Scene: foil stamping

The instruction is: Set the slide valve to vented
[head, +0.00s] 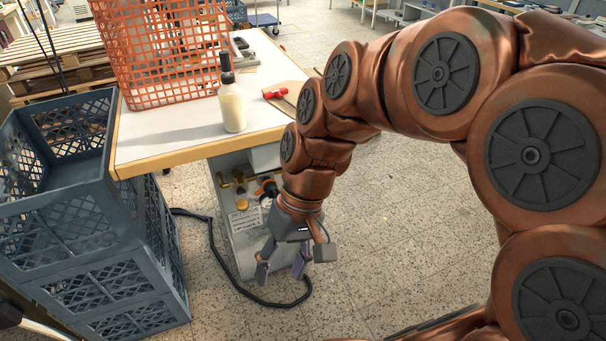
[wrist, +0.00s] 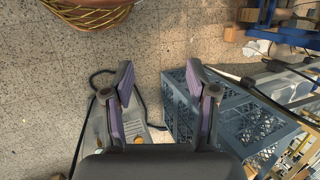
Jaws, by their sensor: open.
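Brass-coloured fittings (head: 240,190) sit on a light grey panel (head: 238,245) below the worktable's edge, above a small printed label. A dark round part with orange (head: 267,187) is beside them, close to my wrist. I cannot tell which part is the slide valve's slider or what position it is in. My gripper (head: 281,268) is open and empty, pointing down in front of the panel's lower part and apart from the fittings. In the wrist view its fingers (wrist: 160,80) are spread, with the grey panel (wrist: 97,135) behind the left finger.
Blue-grey crates (head: 110,255) stand left of the table. The tabletop (head: 165,140) holds an orange basket (head: 165,50), a cream bottle (head: 231,105) and a red-handled tool (head: 276,93). A black cable (head: 215,250) lies on the floor. Floor at the right is clear.

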